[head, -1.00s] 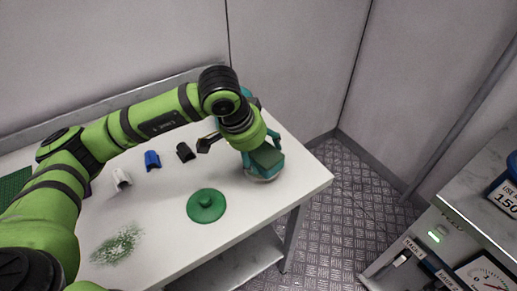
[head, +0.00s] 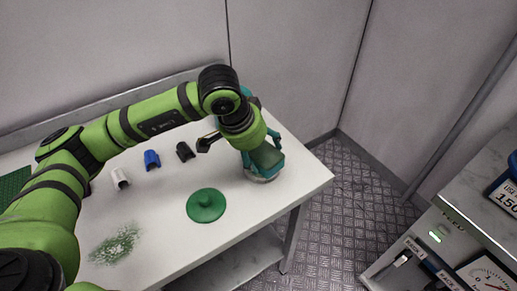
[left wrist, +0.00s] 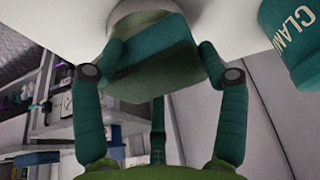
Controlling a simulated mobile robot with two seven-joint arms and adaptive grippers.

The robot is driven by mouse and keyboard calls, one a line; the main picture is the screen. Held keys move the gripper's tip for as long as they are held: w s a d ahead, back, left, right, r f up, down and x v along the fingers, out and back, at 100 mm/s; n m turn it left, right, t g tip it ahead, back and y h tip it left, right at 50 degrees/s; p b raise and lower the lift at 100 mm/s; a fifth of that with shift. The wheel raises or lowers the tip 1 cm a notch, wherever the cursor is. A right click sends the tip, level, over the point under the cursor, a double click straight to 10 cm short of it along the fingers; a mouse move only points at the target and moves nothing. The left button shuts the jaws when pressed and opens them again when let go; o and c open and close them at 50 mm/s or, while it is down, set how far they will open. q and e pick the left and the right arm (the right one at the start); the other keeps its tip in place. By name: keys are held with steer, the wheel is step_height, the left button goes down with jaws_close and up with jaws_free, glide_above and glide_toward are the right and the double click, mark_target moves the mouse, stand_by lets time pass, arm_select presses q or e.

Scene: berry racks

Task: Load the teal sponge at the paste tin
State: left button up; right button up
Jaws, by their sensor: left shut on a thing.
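My left gripper (head: 265,163) is shut on the teal sponge (head: 267,154) near the table's right end. In the left wrist view the sponge (left wrist: 155,45) sits between the two teal fingers, and a darker green face of it shows. The paste tin (head: 261,179) is right under the sponge, mostly hidden by the sponge and fingers; only part of its pale rim shows. I cannot tell whether the sponge touches the paste. My right gripper is not in view.
A round green lid with a knob (head: 206,205) lies left of the tin. White (head: 120,179), blue (head: 152,160) and black (head: 185,151) pieces stand behind it. A green smear (head: 117,244) marks the table front. A teal clamp-labelled object (left wrist: 292,38) is close by the gripper.

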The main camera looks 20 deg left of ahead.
mark_target(258, 150)
arm_select(q)
steer(key=shift+s+f+b, duration=0.15)
steer(key=shift+f+b, duration=0.05)
steer(key=shift+b, duration=0.15)
stand_by(1.2)
step_height(258, 150, up, 2)
steer(key=shift+r+p, duration=0.1)
steer(key=shift+p, duration=0.4)
steer(key=shift+r+p, duration=1)
steer(key=shift+r, duration=1.55)
